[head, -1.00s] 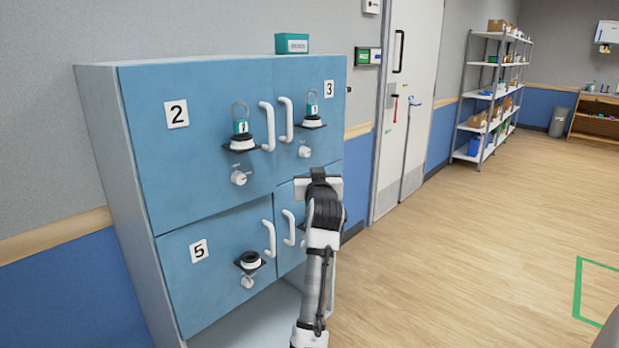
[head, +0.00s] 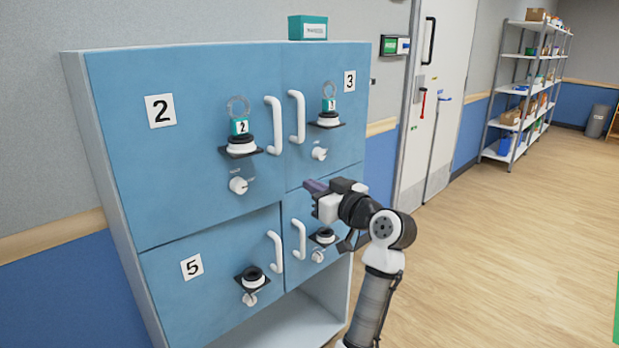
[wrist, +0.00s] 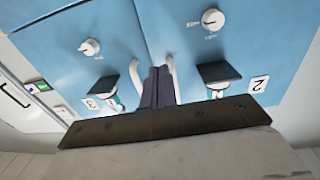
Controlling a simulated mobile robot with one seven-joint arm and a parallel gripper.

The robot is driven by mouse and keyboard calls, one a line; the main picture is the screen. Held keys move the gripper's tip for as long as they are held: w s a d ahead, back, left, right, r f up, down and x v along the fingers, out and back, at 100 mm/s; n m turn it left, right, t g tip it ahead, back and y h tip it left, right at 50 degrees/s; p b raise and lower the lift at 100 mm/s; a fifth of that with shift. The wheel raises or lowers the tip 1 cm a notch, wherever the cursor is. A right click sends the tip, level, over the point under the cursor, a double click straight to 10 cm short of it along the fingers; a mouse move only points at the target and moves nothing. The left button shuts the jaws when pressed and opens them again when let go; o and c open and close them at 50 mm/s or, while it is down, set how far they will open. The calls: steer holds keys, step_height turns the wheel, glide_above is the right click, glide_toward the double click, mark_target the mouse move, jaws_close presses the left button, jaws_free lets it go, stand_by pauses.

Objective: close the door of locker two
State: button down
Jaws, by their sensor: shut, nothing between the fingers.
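The door of locker two (head: 190,110) is the blue upper-left door with a "2" label. It looks flush with the cabinet front, with no gap that I can see. It has a white handle (head: 275,125), a round knob (head: 238,185) and a black shelf with a white ring and a teal padlock tagged 2 (head: 239,128). My gripper (head: 315,187) is shut and empty, in front of the cabinet and right of door two, below door three's handle. In the wrist view, turned over, its dark fingers (wrist: 158,88) show between the two upper handles.
Door three (head: 335,90) and door five (head: 205,265) also look closed. A teal box (head: 308,28) sits on the cabinet top. A white room door (head: 440,90) and a shelf rack (head: 525,85) stand to the right. The wooden floor on the right is clear.

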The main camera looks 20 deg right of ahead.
mark_target(275, 165)
steer(key=p+x, duration=0.4)
steer(key=x, duration=0.7)
steer(key=shift+w+r, duration=0.1)
steer(key=shift+w, duration=0.05)
steer(key=shift+w+a, duration=0.15)
steer(key=shift+w, duration=0.45)
